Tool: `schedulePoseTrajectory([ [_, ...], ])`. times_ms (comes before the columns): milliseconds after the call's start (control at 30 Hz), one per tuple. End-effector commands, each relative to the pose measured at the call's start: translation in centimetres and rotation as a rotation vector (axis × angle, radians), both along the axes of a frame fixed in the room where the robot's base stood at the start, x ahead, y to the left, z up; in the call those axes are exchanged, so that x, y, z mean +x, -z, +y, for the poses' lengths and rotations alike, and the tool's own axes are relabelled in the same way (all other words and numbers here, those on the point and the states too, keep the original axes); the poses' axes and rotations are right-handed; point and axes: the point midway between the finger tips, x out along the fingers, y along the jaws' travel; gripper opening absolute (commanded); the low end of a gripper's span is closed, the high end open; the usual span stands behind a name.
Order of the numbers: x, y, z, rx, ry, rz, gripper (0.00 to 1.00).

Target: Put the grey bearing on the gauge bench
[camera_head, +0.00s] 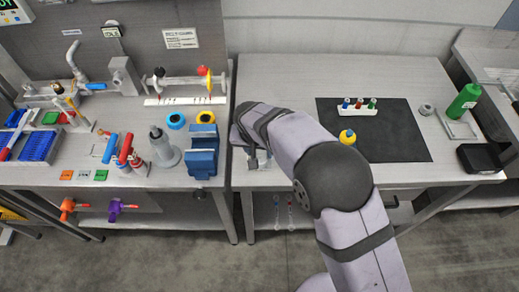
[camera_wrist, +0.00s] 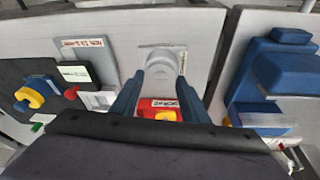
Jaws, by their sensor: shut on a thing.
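My gripper (camera_wrist: 161,78) is shut on a grey rounded piece (camera_wrist: 163,62), which I take to be the grey bearing. It shows between the blue fingertips in the wrist view. In the head view my gripper (camera_head: 256,159) is over the front left corner of the right bench (camera_head: 285,85), just right of the blue vise (camera_head: 202,152). My arm hides most of the grip there. A pale plate (camera_wrist: 163,47) shows behind the grey piece; whether they touch, I cannot tell. No label names the gauge bench.
A red labelled thing (camera_wrist: 158,108) shows between the fingers, hidden in the head view. The right bench's back is clear.

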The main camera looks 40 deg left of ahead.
Motion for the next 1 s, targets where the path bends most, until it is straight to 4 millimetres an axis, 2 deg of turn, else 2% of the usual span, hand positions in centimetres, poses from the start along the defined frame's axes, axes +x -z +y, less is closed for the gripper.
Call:
schedulePoseTrajectory([
  [133, 0.0, 0.3, 0.1, 0.002, 0.0, -0.001, 0.0],
  [167, 0.0, 0.3, 0.0, 0.0, 0.0, 0.0, 0.48],
  [200, 0.0, 0.2, 0.0, 0.0, 0.0, 0.0, 0.58],
  [233, 0.0, 0.2, 0.0, 0.0, 0.0, 0.0, 0.6],
  [700, -0.1, -0.5, 0.0, 0.002, 0.001, -0.001, 0.6],
  [867, -0.6, -2.1, -0.2, 0.004, 0.0, -0.001, 0.6],
  [1000, -1.2, -4.4, -0.5, 0.005, 0.0, -0.002, 0.6],
])
